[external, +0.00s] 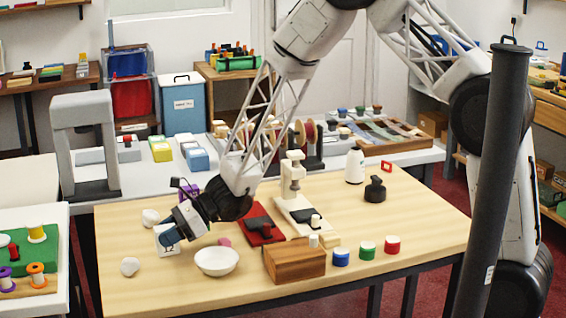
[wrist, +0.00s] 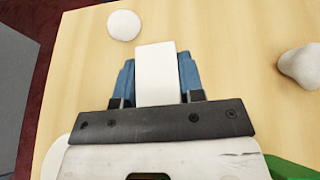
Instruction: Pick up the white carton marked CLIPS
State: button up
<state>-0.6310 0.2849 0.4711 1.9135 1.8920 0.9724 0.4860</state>
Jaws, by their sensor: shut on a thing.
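The white carton (external: 160,250) is at the left end of the wooden table (external: 350,275) in the external view. My gripper (external: 170,237) reaches down to it from the right and is shut on it. In the wrist view the carton (wrist: 156,75) stands out as a plain white face between the two blue fingers of my gripper (wrist: 157,80). No lettering is readable on the sides I see. I cannot tell whether its underside touches the table.
Two white lumps (external: 150,217) (external: 130,267) lie close to the carton. A white bowl (external: 217,261) is to its right. Beyond it are a red board (external: 258,238), a wooden block (external: 294,262) and several small coloured jars (external: 367,250). The table's left edge is near.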

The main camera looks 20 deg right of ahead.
aim_at(165, 227)
jog(key=shift+r, duration=4.75)
jog(key=shift+w, duration=0.1)
